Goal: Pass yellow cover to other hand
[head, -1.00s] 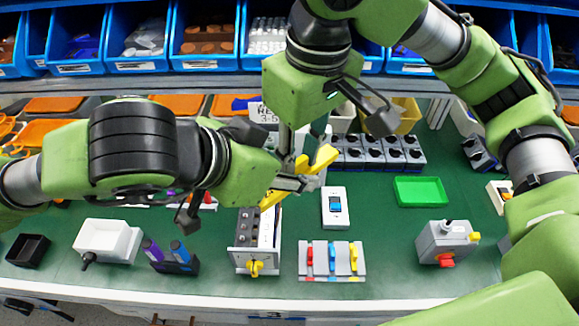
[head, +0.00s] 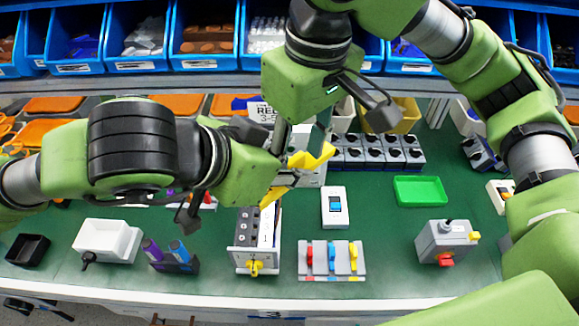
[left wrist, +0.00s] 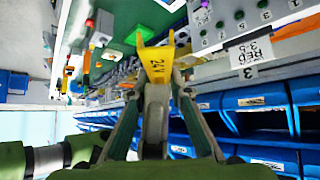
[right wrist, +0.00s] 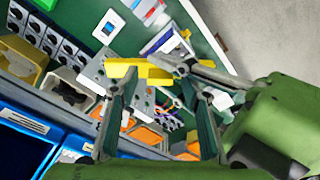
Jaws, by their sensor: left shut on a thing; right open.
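The yellow cover (head: 313,157) is held up above the table between my two arms. In the left wrist view the cover (left wrist: 157,65) shows a forked end and "24V" lettering, with my left gripper (left wrist: 158,92) shut on it. My right gripper (right wrist: 160,95) is open. In the right wrist view the cover (right wrist: 135,70) lies across the tip of its left finger, and the grey fingers of my left gripper reach in from the right. I cannot tell whether the right finger touches the cover. In the head view, my arms partly hide the fingertips.
Below stands a grey switch box (head: 257,240) with a yellow knob. Nearby are a white switch plate (head: 335,207), a block with red, blue and yellow switches (head: 331,260) and a green tray (head: 420,190). Blue bins (head: 207,37) line the back.

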